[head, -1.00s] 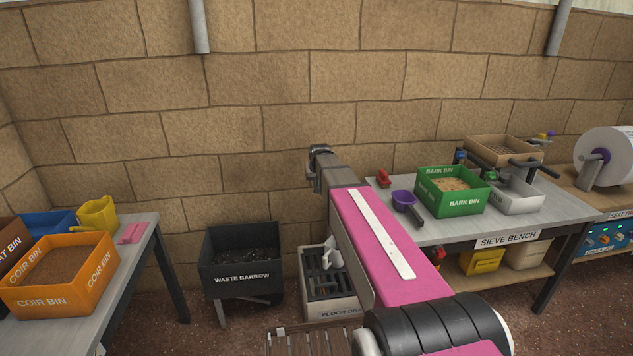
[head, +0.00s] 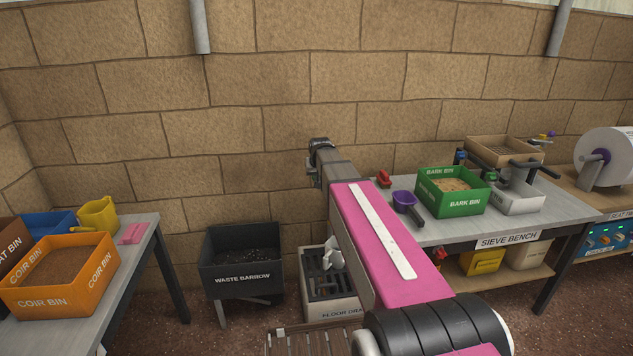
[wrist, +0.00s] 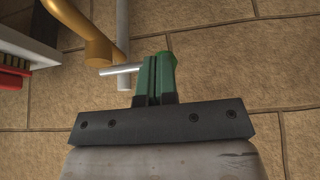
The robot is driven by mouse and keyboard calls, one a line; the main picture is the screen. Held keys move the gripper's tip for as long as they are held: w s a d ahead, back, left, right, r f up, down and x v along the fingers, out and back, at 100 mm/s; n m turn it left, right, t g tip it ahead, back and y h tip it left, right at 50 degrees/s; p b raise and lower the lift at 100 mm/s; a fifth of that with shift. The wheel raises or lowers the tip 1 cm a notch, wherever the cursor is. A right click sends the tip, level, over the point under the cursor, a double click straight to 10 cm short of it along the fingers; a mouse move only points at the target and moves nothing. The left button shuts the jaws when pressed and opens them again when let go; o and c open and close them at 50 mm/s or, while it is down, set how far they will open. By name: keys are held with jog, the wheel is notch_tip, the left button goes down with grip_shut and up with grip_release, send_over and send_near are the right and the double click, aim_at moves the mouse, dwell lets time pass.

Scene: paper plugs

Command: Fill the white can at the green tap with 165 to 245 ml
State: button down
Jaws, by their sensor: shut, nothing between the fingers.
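My gripper (wrist: 155,76) shows in the wrist view with its green fingers closed together and nothing held between them. A silver rod (wrist: 118,70) from a brass pipe (wrist: 92,42) reaches to the left side of the fingers. I cannot tell whether it touches them. A brighter green patch (wrist: 171,66) shows at the right of the fingertips; it may be the tap's green part. In the head view my arm hides the gripper. A white shape (head: 333,253) by the floor drain is partly hidden, and I cannot tell whether it is the can.
The waste barrow (head: 243,274) and floor drain (head: 338,310) stand between two benches. The sieve bench (head: 460,226) on the right holds a green bark bin (head: 450,201) and a purple scoop (head: 404,199). An orange coir bin (head: 50,296) sits on the left bench.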

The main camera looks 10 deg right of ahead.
jog(key=v, duration=1)
jog(key=shift+a, duration=0.4)
jog(key=shift+r, duration=0.1)
